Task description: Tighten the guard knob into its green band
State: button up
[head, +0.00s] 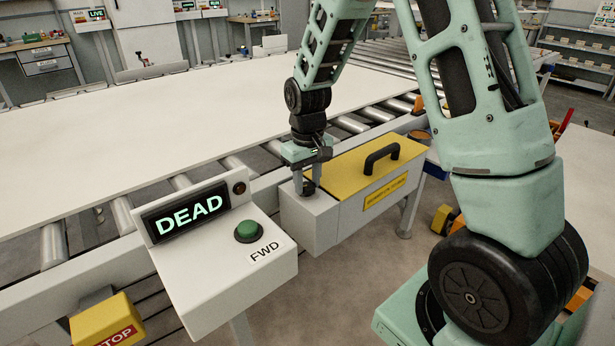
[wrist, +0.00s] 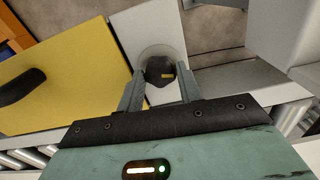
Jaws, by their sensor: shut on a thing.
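The guard knob (wrist: 160,70) is a dark round knob with a small yellow mark on its top. It stands on the white end of the guard box (head: 306,222), beside the yellow lid (head: 350,165). A pale round disc surrounds it in the wrist view. My gripper (head: 308,186) points down over the knob, and its two fingers are shut on the knob's sides, as the wrist view (wrist: 160,92) also shows. I cannot make out a green band in either view; the fingers and knob hide part of the disc.
The yellow lid has a black handle (head: 382,157). A control box with a DEAD display (head: 188,212) and a green FWD button (head: 248,231) stands left of the guard box. A yellow STOP box (head: 108,322) is lower left. A large white sheet (head: 150,130) lies on the rollers behind.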

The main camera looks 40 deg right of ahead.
aim_at(307, 184)
dwell(0.4)
jog(key=o, duration=1)
notch_tip(307, 184, up, 17)
jog(key=shift+r+p, duration=0.2)
jog(key=shift+p, duration=0.8)
